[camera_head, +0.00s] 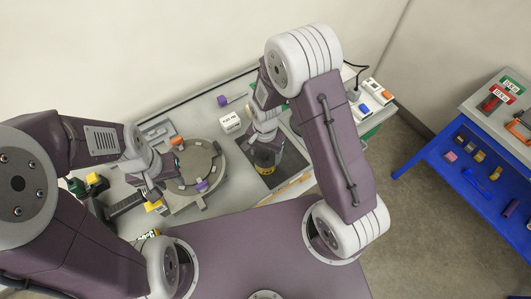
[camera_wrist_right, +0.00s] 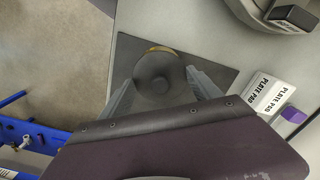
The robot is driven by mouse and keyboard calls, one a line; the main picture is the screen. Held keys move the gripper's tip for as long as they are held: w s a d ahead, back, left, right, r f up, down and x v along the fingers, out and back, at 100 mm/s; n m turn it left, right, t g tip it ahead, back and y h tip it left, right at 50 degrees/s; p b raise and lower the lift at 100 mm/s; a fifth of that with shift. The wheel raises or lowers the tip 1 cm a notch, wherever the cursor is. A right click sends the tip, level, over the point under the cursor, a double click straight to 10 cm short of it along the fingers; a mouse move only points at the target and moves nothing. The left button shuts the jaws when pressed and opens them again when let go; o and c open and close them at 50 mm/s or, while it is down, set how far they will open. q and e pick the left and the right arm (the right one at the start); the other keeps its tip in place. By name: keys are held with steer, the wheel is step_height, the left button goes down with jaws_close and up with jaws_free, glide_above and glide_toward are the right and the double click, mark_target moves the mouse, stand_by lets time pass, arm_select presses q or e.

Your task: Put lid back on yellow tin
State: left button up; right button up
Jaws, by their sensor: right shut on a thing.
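The dark grey round lid (camera_wrist_right: 160,80) with a central knob sits between the fingers of my right gripper (camera_wrist_right: 162,88), which is shut on it. A thin yellow edge of the tin (camera_wrist_right: 161,49) shows behind the lid's upper rim in the right wrist view; the lid hides the rest. In the head view the yellow tin (camera_head: 264,168) is below my right gripper (camera_head: 265,147) on a dark mat. I cannot tell whether the lid touches the tin. My left gripper (camera_head: 153,192) is beside the round grey fixture; its jaw opening is unclear.
The dark square mat (camera_wrist_right: 127,62) lies under the tin. A white plate pad box (camera_wrist_right: 265,93) and a purple-capped item (camera_wrist_right: 293,114) are beside it. The round fixture (camera_head: 190,185) stands to the left. A blue-framed cart (camera_head: 440,150) is at the far right.

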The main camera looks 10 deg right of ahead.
stand_by(0.3)
steer(key=o, duration=1.4)
steer(key=shift+c, duration=0.2)
steer(key=shift+o, duration=0.2)
step_height(320, 180, up, 7)
steer(key=p, duration=0.6)
jaws_close()
steer(key=shift+f, duration=0.25)
stand_by(0.4)
